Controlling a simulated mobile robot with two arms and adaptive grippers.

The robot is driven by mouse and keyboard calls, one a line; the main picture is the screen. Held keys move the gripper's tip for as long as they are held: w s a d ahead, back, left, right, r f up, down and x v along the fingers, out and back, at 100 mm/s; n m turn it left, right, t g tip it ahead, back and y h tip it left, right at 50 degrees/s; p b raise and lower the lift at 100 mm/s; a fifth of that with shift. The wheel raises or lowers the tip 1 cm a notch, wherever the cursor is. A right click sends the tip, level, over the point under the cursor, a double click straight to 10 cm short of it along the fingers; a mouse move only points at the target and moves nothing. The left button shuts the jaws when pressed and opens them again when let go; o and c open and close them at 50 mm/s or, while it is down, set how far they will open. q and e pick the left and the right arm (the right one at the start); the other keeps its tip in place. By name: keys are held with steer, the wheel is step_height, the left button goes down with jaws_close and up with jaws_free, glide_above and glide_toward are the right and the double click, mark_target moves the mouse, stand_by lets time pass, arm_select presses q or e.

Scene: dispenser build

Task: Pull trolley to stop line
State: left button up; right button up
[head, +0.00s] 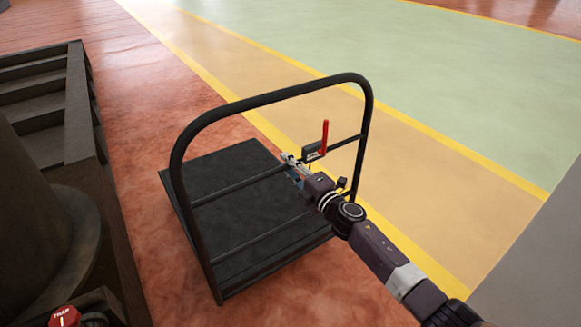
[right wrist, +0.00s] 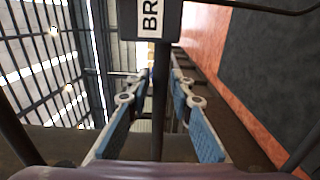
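The trolley has a flat black platform (head: 245,205) and a tall bent black tube handle (head: 275,97) with crossbars. It stands on the reddish floor. A small dark box with an upright red lever (head: 325,138) sits on an upper crossbar. My right gripper (head: 290,163) reaches in at this crossbar, left of the box. In the right wrist view the gripper (right wrist: 162,100) has its blue-padded fingers either side of a dark bar, with gaps visible; it looks open. A box lettered "BR" (right wrist: 150,22) is just beyond. My left gripper is out of view. I cannot tell which floor line is the stop line.
A yellow line (head: 215,85) borders a tan lane (head: 425,165), with a green floor area (head: 440,75) beyond. A dark slatted structure (head: 75,110) stands close on the left. A grey surface (head: 535,265) fills the lower right. The tan and green floor is clear.

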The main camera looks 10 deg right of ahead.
jaws_close()
steer(key=shift+r, duration=0.1)
stand_by(0.3)
